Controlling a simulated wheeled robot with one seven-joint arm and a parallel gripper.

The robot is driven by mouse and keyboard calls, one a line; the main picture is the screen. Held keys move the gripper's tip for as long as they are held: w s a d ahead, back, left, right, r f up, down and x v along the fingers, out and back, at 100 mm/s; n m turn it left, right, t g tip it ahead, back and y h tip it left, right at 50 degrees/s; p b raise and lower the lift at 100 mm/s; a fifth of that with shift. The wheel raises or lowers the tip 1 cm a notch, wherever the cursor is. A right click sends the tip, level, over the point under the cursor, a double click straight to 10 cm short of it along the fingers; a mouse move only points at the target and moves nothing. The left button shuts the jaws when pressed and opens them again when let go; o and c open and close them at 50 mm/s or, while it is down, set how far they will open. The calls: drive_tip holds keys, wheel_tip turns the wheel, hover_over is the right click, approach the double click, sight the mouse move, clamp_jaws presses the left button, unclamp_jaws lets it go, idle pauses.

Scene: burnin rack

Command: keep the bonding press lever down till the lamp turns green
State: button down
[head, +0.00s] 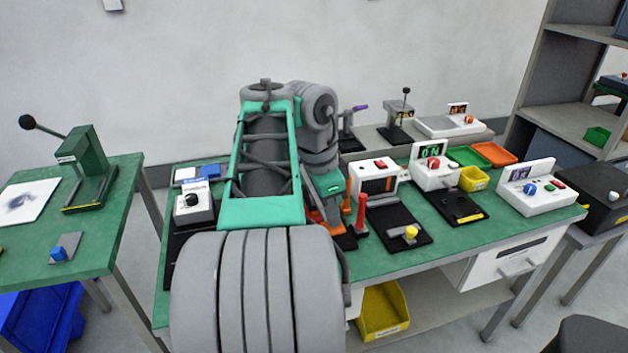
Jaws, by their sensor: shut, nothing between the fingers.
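My gripper (327,218) is at the middle of the green bench, partly hidden by my own arm; its orange fingers look shut and empty, low over the bench top. A red upright post (361,213) stands just right of the fingers; I cannot tell whether they touch. No label marks the bonding press. A green press (88,168) with a black-knobbed lever (40,126) stands on the left table, its lever raised, well apart from my gripper. A bonding press lever at my gripper is not clearly visible, and I cannot make out its lamp.
Right of my gripper are a white box with a dark window (366,187), a black plate with a yellow knob (411,233) and a white unit with a green display (432,172). A dark-knobbed box (194,202) stands left of my arm.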

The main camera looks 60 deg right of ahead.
drive_tip(key=shift+f+b, duration=0.4)
drive_tip(key=shift+f, duration=0.25)
drive_tip(key=shift+a+f, duration=0.1)
drive_tip(key=shift+f, duration=0.15)
idle(2.7)
drive_tip(key=shift+r, duration=0.1)
wheel_tip(320, 180, up, 22)
drive_tip(key=w+d+p, duration=0.1)
drive_tip(key=p, duration=2.1)
drive_tip(key=shift+w+d+r, duration=0.25)
drive_tip(key=shift+d, duration=0.15)
